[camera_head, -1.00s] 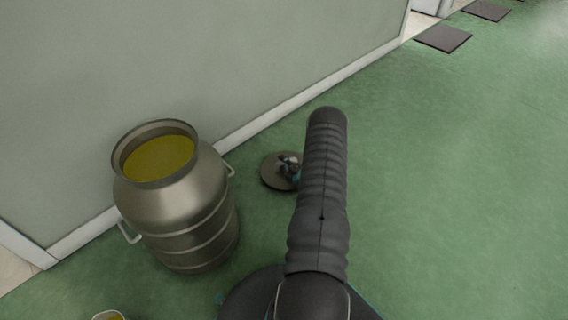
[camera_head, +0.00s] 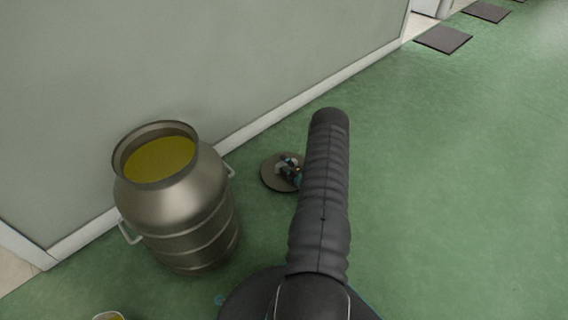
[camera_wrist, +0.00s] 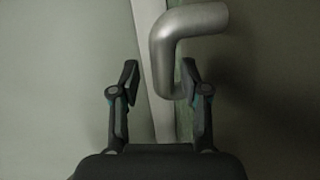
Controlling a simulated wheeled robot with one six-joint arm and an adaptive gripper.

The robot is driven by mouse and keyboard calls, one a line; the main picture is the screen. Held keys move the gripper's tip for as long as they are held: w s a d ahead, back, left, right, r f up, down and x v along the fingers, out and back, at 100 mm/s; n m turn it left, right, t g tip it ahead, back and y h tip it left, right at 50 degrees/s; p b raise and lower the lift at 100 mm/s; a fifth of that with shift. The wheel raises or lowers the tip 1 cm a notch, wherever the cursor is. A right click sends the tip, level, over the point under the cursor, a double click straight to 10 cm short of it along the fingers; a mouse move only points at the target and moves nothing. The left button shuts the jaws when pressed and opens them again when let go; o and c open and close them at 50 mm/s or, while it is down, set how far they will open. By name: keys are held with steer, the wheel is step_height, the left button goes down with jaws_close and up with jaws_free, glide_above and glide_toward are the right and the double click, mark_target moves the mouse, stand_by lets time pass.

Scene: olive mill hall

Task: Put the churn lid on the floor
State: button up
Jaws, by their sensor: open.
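The churn lid (camera_head: 269,181) is a round grey-brown disc that appears to lie flat on the green floor, just right of the churn (camera_head: 178,205). The metal churn stands upright and uncovered, with yellow-green liquid inside. My gripper (camera_head: 288,169) shows over the lid, partly hidden behind my arm. In the wrist view my gripper (camera_wrist: 160,78) is open, with a bent metal bar (camera_wrist: 168,55) between and beyond its fingertips. The bar looks like the lid's handle; touch cannot be told.
A wall with a pale baseboard (camera_head: 300,101) runs behind the churn and lid. A small container (camera_head: 108,316) is cut off at the bottom left. Dark mats (camera_head: 443,38) lie at the upper right. The floor on the right is clear.

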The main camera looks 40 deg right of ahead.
steer(key=p+v, duration=0.1)
steer(key=v, duration=1)
steer(key=w+r+m+g+h, duration=0.1)
steer(key=w+r+g, duration=0.1)
steer(key=w+r, duration=0.55)
steer(key=w+r+m+g, duration=0.2)
steer(key=w+r, duration=0.2)
steer(key=r, duration=0.7)
steer(key=a+r+m+g+h, duration=0.1)
steer(key=a+r+m, duration=0.1)
steer(key=a+r, duration=0.5)
steer(key=a+r+m+g, duration=0.15)
steer(key=a+r, duration=0.25)
steer(key=r, duration=0.6)
steer(key=s+a+r+m+g+y, duration=0.1)
steer(key=s+a+r+m, duration=0.3)
steer(key=s+a+r, duration=0.45)
steer(key=s+a+r+m+g+y, duration=0.1)
steer(key=s+a+r+m, duration=0.4)
steer(key=s+a, duration=0.65)
steer(key=s+a+r+g+y, duration=0.1)
steer(key=s+a, duration=0.6)
steer(key=s, duration=0.3)
steer(key=shift+s+m+g+y, duration=0.25)
steer(key=shift+m+g+y, duration=0.1)
steer(key=shift+m, duration=0.1)
